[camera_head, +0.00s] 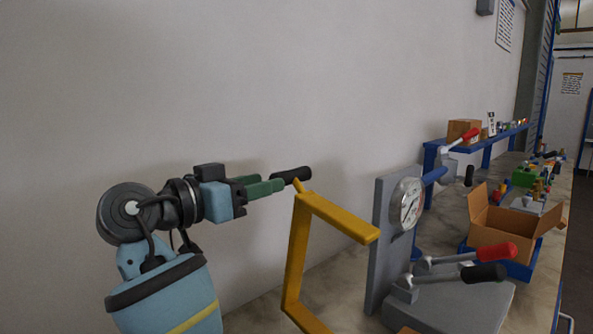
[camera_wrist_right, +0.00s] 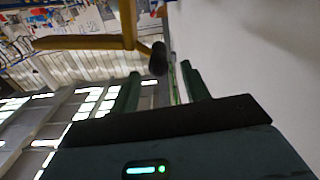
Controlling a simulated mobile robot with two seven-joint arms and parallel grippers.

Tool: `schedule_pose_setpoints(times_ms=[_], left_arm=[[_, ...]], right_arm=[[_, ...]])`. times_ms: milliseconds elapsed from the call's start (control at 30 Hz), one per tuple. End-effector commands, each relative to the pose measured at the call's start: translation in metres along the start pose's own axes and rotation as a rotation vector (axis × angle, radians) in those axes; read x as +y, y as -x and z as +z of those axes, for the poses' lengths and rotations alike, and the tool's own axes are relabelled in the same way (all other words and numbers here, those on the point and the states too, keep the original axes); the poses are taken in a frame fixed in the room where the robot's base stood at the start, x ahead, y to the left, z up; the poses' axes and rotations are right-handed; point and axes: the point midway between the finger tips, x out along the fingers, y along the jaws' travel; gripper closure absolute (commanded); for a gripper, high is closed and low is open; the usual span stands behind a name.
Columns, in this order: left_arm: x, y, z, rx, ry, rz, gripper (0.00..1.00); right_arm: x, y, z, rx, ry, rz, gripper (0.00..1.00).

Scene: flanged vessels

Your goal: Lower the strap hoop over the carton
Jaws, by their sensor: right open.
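The strap hoop (camera_head: 298,250) is a yellow square-cornered frame with a black grip (camera_head: 291,174) at its upper left. The hoop stands upright in the head view, its lower part cut off by the bottom edge. My right gripper (camera_head: 272,182) has green fingers, is open, and has its tips at the black grip. In the right wrist view the grip (camera_wrist_right: 158,58) lies between and just beyond the fingertips, and a yellow bar of the hoop (camera_wrist_right: 85,43) crosses beyond them. An open cardboard carton (camera_head: 513,232) stands at the right; I cannot tell whether it is the task's carton. My left gripper is out of view.
A grey upright plate with a round gauge (camera_head: 408,203) stands right of the hoop. Red and black levers (camera_head: 470,262) are in front of it. A blue shelf (camera_head: 480,142) with boxes and a cluttered bench lie farther back. A plain wall (camera_head: 150,80) bounds the left.

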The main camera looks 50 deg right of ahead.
Motion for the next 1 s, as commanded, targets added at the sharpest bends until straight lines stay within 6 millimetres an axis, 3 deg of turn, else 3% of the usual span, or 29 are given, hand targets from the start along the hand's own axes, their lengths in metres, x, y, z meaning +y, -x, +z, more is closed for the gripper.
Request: schedule_pose_setpoints(times_ms=[267, 700, 1000], left_arm=[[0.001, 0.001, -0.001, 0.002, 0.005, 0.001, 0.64], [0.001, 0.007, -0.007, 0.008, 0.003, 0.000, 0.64], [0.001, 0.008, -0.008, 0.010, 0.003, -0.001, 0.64]], right_arm=[[0.001, -0.003, 0.001, -0.002, 0.003, 0.003, 0.54], [0.001, -0.062, 0.000, -0.001, 0.003, 0.004, 0.54], [0.001, -0.078, 0.001, -0.001, 0.003, 0.001, 0.54]])
